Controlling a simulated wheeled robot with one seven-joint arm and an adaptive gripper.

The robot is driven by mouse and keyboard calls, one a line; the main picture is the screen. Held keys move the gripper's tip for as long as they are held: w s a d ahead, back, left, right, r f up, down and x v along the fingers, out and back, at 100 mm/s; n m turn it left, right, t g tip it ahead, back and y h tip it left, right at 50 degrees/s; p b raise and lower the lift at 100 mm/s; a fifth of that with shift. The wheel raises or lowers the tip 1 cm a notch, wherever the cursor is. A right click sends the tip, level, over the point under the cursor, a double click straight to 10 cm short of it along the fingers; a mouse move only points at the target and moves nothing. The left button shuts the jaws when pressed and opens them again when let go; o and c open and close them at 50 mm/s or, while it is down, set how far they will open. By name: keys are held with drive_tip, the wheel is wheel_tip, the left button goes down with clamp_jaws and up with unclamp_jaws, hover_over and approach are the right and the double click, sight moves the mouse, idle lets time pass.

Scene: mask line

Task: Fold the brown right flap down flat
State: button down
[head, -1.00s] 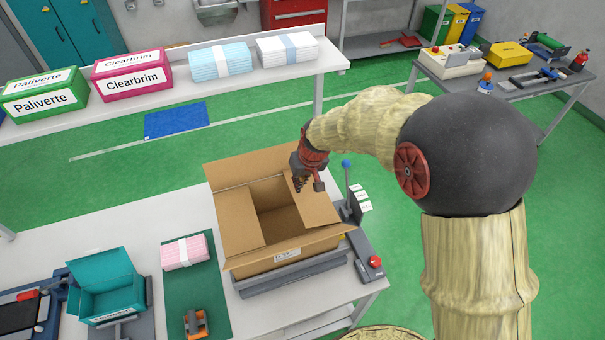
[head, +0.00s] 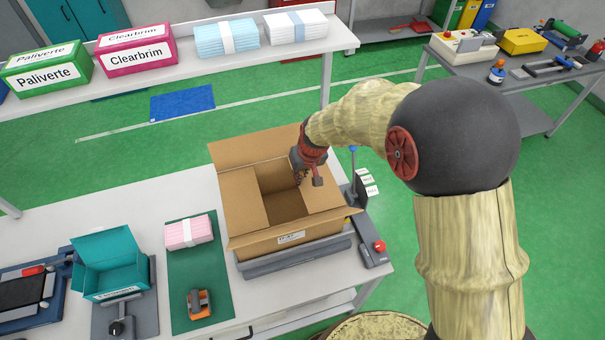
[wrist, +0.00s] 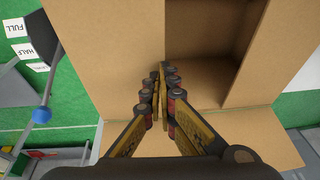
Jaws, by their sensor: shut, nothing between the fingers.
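The open brown cardboard box (head: 262,244) stands on a grey platform on the white table. Its right flap (head: 326,196) leans inward over the right part of the opening; I cannot tell whether it is fully level. It also shows as the left panel in the wrist view (wrist: 105,45). My gripper (head: 303,181) is shut and empty, at the inner edge of this flap near the back of the box. In the wrist view my gripper's fingers (wrist: 161,72) point along that edge; contact is unclear. The left flap (head: 243,200) also lies inward.
The back flap (head: 258,150) stands up and outward behind my gripper. A post with a blue knob (head: 353,149) and marked cards stands close to the box's right. A red button unit (head: 379,246) is at front right. A pink pack (head: 188,232) lies on the left.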

drive_tip(key=shift+a+f, duration=0.1)
drive_tip(key=shift+f, duration=0.2)
drive_tip(key=shift+r, duration=0.2)
drive_tip(key=shift+w+r+p, duration=0.1)
drive_tip(key=shift+r+p, duration=0.7)
drive_tip(key=shift+r, duration=0.45)
wheel_tip(320, 180, up, 3)
drive_tip(key=shift+w+r+p, duration=0.1)
drive_tip(key=shift+p, duration=0.75)
drive_tip(key=s+a+v, duration=0.1)
drive_tip(key=v, duration=0.8)
drive_tip(key=shift+s+a+r+b, duration=0.15)
drive_tip(key=shift+a+r+b, duration=0.15)
drive_tip(key=shift+a, duration=0.2)
